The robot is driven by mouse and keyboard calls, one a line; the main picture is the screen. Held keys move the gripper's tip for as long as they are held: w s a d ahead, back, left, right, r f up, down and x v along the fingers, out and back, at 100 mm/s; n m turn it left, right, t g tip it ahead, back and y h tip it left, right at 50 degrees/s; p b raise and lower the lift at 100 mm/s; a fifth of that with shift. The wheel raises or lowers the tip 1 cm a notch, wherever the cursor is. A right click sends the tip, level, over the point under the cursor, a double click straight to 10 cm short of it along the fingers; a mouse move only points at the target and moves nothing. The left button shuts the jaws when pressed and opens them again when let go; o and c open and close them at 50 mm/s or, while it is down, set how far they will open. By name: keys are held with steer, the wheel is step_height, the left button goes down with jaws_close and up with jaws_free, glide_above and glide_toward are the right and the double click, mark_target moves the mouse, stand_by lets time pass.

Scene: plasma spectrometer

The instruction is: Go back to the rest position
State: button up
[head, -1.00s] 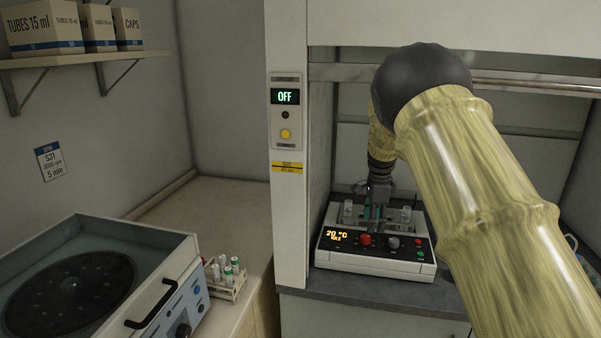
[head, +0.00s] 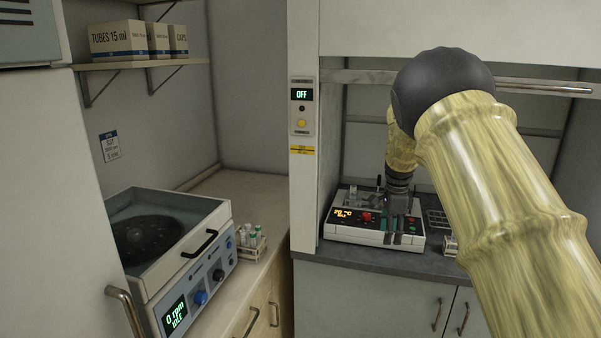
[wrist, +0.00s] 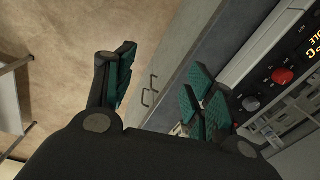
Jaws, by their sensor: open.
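My gripper (head: 394,230) is in front of the hot block unit (head: 345,233) in the head view and covers part of its right side. In the wrist view my gripper (wrist: 160,90) has its teal-padded fingers spread wide apart, with nothing between them. The unit's red knob (wrist: 283,75) and dark knob (wrist: 251,103) show to the right of the fingers in the wrist view. The unit's display reads about 20 °C.
A fume hood post with an OFF panel (head: 302,106) stands left of my arm. A centrifuge (head: 170,250) reads 0 rpm, idle. A tube rack (head: 250,243) is beside it. A wire rack (head: 437,220) and a small metal holder (head: 450,246) lie right of the unit.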

steer(key=s+d+f+n, duration=0.1)
steer(key=s+f+n, duration=0.2)
steer(key=s+f, duration=0.7)
steer(key=s+d+f+n+h, duration=0.1)
steer(key=s+f+n, duration=0.1)
steer(key=s+f, duration=0.8)
steer(key=s+d+f+n, duration=0.1)
steer(key=s+f+n, duration=0.3)
steer(key=f, duration=1.1)
steer(key=s+a+f+n, duration=0.1)
steer(key=s+f+n, duration=0.15)
steer(key=s, duration=0.55)
steer(key=s+a+f+n+b, duration=0.1)
steer(key=s+f, duration=0.2)
steer(key=s, duration=0.5)
steer(key=s+a+f+n, duration=0.1)
steer(key=s+f, duration=0.2)
steer(key=s, duration=0.4)
steer(key=s+a+r+n, duration=0.1)
steer(key=s+a+n, duration=0.1)
steer(key=s, duration=0.6)
steer(key=s+a+n+y, duration=0.1)
steer(key=s+a+n, duration=0.1)
steer(key=s, duration=0.5)
steer(key=shift+s+a+r+n+g, duration=0.3)
steer(key=shift+s+a+r+n, duration=0.05)
steer(key=shift+n, duration=0.1)
